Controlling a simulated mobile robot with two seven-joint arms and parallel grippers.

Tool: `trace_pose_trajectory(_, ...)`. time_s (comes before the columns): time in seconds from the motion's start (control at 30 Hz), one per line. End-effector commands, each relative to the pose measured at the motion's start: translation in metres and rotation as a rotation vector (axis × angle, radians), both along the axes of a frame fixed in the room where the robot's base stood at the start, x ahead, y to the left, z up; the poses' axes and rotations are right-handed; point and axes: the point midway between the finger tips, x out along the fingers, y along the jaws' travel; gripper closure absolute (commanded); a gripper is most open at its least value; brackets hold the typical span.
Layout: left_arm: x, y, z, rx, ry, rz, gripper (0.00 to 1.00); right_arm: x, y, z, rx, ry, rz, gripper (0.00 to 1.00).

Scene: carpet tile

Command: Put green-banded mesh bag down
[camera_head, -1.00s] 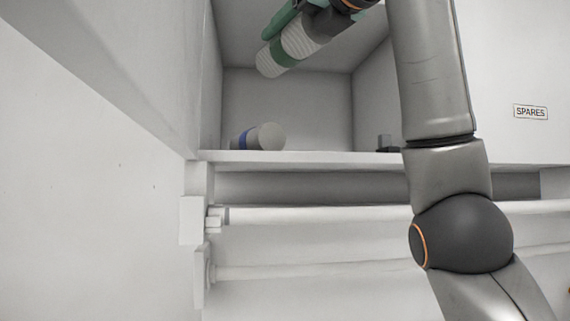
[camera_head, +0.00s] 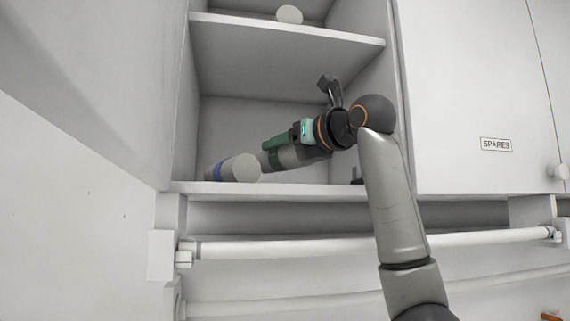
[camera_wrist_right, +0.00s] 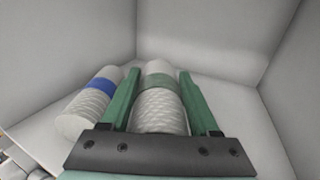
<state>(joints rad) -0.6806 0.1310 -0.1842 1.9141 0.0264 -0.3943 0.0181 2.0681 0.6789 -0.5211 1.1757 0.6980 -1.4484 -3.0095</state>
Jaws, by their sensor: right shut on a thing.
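The green-banded mesh bag (camera_head: 289,157) is a light grey ribbed roll with a green band. It lies on its side inside the lower compartment of the cabinet (camera_head: 262,188). My right gripper (camera_head: 268,149) is shut on it; the wrist view shows the green fingers on both sides of the bag (camera_wrist_right: 158,108). The bag is low, close to the shelf floor; I cannot tell whether it touches. Its far left end is hidden behind the blue-banded bag (camera_head: 241,168) in the head view. My left gripper is not in view.
The blue-banded bag lies just left of the held one, also in the wrist view (camera_wrist_right: 72,122). A pale round thing (camera_head: 289,14) sits on the upper shelf (camera_head: 285,29). A SPARES door (camera_head: 465,95) is at right.

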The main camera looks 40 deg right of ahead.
Motion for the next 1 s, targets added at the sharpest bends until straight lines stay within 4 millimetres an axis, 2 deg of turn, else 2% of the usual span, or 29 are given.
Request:
trace_pose_trajectory(0.03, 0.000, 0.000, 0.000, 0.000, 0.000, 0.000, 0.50, 0.003, -0.005, -0.007, 0.000, 0.003, -0.002, 1.00)
trace_pose_trajectory(0.3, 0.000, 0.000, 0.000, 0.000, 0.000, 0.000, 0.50, 0.002, -0.003, -0.032, 0.000, 0.001, -0.002, 1.00)
trace_pose_trajectory(0.7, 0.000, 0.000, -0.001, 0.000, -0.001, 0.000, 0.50, 0.002, -0.003, -0.037, 0.000, 0.001, -0.001, 1.00)
trace_pose_trajectory(0.73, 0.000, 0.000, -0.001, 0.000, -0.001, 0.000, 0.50, 0.002, -0.002, -0.037, 0.000, 0.001, -0.001, 0.37)
trace_pose_trajectory(1.0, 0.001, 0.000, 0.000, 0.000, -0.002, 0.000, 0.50, 0.002, -0.002, -0.036, 0.000, 0.001, -0.001, 0.08)
